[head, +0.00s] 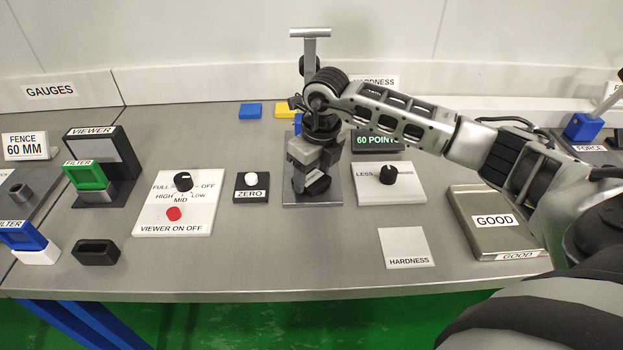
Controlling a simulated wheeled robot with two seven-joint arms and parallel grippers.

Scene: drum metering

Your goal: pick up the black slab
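My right gripper (312,168) reaches in from the right and points down over the grey base plate of the hardness stand (292,197). A small dark, flat piece (317,187), which looks like the black slab, shows right at its fingertips, low over the plate. The fingers and arm hide part of it. I cannot tell whether the fingers are closed on it or only around it, or whether it touches the plate. My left gripper is not in view.
The stand's upright post with a T-handle (310,45) rises behind my gripper. A ZERO button box (251,195) stands to the left, a LESS knob panel (390,190) to the right. A white HARDNESS pad (405,243) and GOOD box (480,240) lie nearer the front. The front middle is clear.

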